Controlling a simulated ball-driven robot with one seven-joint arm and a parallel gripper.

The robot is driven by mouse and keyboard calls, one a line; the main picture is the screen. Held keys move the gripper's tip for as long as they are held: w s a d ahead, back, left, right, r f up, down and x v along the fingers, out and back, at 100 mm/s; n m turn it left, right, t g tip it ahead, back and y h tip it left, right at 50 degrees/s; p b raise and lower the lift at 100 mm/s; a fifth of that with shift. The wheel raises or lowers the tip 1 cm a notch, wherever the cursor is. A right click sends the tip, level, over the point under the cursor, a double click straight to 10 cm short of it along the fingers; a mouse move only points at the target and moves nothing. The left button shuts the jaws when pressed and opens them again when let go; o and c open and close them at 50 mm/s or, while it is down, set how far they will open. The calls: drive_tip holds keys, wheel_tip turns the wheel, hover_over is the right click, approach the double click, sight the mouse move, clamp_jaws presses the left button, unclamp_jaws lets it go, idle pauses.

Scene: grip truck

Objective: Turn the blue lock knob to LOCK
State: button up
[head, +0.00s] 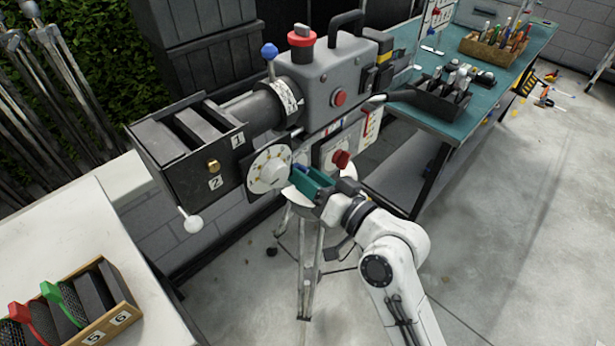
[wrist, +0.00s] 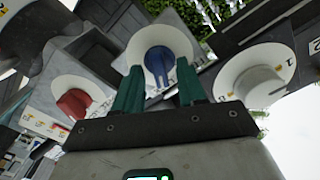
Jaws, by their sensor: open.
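The blue lock knob (wrist: 160,62) sits on a round white dial plate in the wrist view, its bar pointing roughly down the picture. My gripper (wrist: 159,72) is open, with one teal finger to each side of the knob's lower part; I cannot tell whether they touch it. In the head view my gripper (head: 303,174) is at the front of the grey camera body (head: 335,80), beside the white dial. There the knob is mostly hidden by the fingers. The LOCK mark is too small to read.
A red knob (wrist: 74,103) is on the left and a large white dial (wrist: 258,84) on the right in the wrist view. The matte box (head: 190,150) juts left; a blue-ball lever (head: 269,51) stands above. A teal workbench (head: 490,75) is behind right.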

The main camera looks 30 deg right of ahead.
drive_tip(key=b+v, duration=0.2)
drive_tip(key=v, duration=0.8)
drive_tip(key=shift+s+b, duration=0.25)
drive_tip(key=shift+b, duration=0.15)
drive_tip(key=s+f+n+g+h, duration=0.1)
drive_tip(key=s+f+g, duration=0.1)
drive_tip(key=f+g, duration=0.35)
drive_tip(key=s+f+n+g+h, duration=0.1)
drive_tip(key=s+f+g, duration=0.15)
drive_tip(key=f, duration=0.55)
drive_tip(key=s+d+f+g+h, duration=0.3)
drive_tip(key=s+f+g, duration=0.5)
drive_tip(key=s, duration=0.7)
wheel_tip(320, 180, down, 2)
drive_tip(key=shift+d+f+h, duration=0.15)
drive_tip(key=shift+d+h, duration=0.25)
drive_tip(key=shift+d, duration=0.2)
drive_tip(key=shift+s, duration=0.1)
